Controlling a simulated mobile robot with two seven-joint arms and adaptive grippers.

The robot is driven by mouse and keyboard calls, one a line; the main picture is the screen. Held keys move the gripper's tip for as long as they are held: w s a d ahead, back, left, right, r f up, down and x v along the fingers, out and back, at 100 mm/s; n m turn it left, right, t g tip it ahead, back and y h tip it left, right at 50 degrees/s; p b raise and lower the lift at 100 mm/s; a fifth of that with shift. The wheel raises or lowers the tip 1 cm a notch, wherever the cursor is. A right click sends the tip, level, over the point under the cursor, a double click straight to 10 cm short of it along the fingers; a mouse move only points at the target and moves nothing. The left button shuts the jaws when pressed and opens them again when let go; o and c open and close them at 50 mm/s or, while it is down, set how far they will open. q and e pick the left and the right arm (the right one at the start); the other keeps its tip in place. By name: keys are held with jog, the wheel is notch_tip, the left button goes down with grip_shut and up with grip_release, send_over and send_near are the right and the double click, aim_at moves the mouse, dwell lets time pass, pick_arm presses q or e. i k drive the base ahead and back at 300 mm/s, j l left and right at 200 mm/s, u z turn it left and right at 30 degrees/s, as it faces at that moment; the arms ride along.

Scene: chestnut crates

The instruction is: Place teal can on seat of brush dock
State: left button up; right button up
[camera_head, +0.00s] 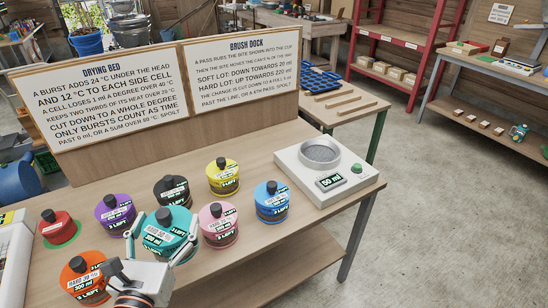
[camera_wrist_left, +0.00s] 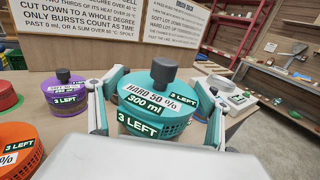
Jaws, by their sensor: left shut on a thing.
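The teal can (camera_head: 167,238) has a dark knob on top and labels reading "HARD 50 %", "300 ml" and "3 LEFT". My left gripper (camera_head: 163,240) is shut on it, one finger on each side. In the left wrist view the can (camera_wrist_left: 155,103) is upright between the fingers of the gripper (camera_wrist_left: 158,115). I cannot tell whether its base touches the table. The brush dock (camera_head: 325,172) is a white box at the table's right end, with a round grey seat (camera_head: 320,152), empty, and a display reading "50 ml". My right gripper is not in view.
Close around the teal can stand black (camera_head: 172,190), pink (camera_head: 218,224), purple (camera_head: 115,213) and orange (camera_head: 84,279) cans. Yellow (camera_head: 223,176) and blue (camera_head: 270,201) cans stand toward the dock. A red can (camera_head: 57,227) is at left. Sign boards (camera_head: 240,75) line the back edge.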

aim_at(320, 154)
jog(key=i+l+z, duration=0.1)
jog(key=l, duration=0.3)
jog(key=i+l+z, duration=0.1)
jog(key=i+l, duration=0.35)
jog(key=l, duration=0.3)
jog(key=i+l+z, duration=0.15)
jog(key=i+z, duration=0.2)
jog(key=i, duration=0.3)
jog(key=j, duration=0.1)
jog(key=i+z, duration=0.05)
